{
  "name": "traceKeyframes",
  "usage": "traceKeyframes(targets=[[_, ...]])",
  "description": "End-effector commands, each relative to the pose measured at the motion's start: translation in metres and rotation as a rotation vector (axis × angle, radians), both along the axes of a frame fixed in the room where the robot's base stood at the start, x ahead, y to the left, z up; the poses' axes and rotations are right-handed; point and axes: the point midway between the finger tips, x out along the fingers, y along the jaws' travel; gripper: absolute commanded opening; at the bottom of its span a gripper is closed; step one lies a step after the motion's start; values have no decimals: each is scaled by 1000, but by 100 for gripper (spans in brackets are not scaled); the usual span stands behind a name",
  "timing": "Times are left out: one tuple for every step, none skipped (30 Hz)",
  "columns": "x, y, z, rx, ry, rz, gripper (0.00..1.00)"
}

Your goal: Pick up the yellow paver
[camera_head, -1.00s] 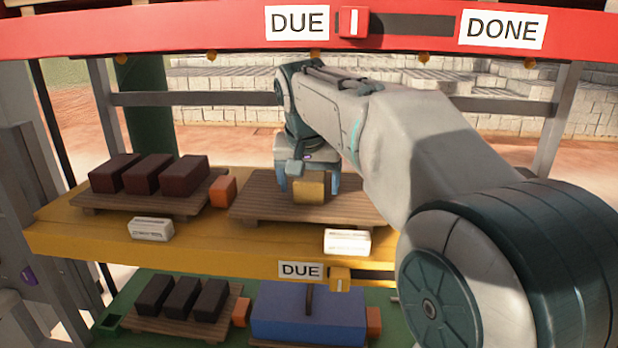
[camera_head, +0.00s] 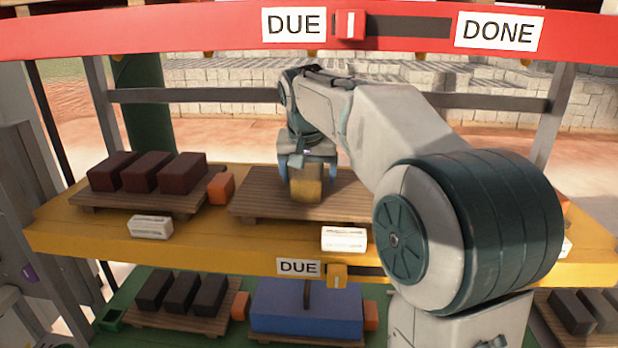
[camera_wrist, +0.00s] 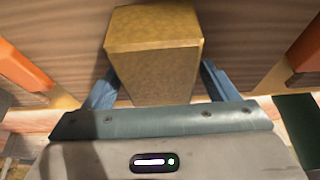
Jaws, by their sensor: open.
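The yellow paver (camera_head: 306,184) stands on a slatted wooden pallet (camera_head: 255,198) on the yellow shelf. In the wrist view the paver (camera_wrist: 153,60) fills the upper middle, with its top face and near side visible. My gripper (camera_head: 306,176) is down at the paver, with one blue finger on each side of it. In the wrist view my gripper (camera_wrist: 155,88) is open around the paver, with a visible gap at the lower right finger. Whether the left finger touches it cannot be told.
Dark red pavers (camera_head: 148,173) sit on another pallet to the left, beside an orange block (camera_head: 221,188). White labelled blocks (camera_head: 344,239) stand on the shelf's front edge. A red beam (camera_head: 180,33) crosses above. A blue block (camera_head: 306,312) and dark pavers sit on the green shelf below.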

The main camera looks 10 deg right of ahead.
Motion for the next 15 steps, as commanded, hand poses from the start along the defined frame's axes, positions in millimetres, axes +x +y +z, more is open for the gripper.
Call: traceKeyframes(targets=[[0,0,-1,0,0,0,80],[0,0,-2,0,0,0,80],[0,0,-2,0,0,0,80],[0,0,-3,0,0,0,80],[0,0,-3,0,0,0,80],[0,0,-4,0,0,0,80],[0,0,-4,0,0,0,80],[0,0,-4,0,0,0,80],[0,0,-4,0,0,0,80],[0,0,-4,0,0,0,80],[0,0,-4,0,0,0,80],[0,0,-4,0,0,0,80],[0,0,-4,0,0,0,80],[0,0,-4,0,0,0,80],[0,0,-4,0,0,0,80]])
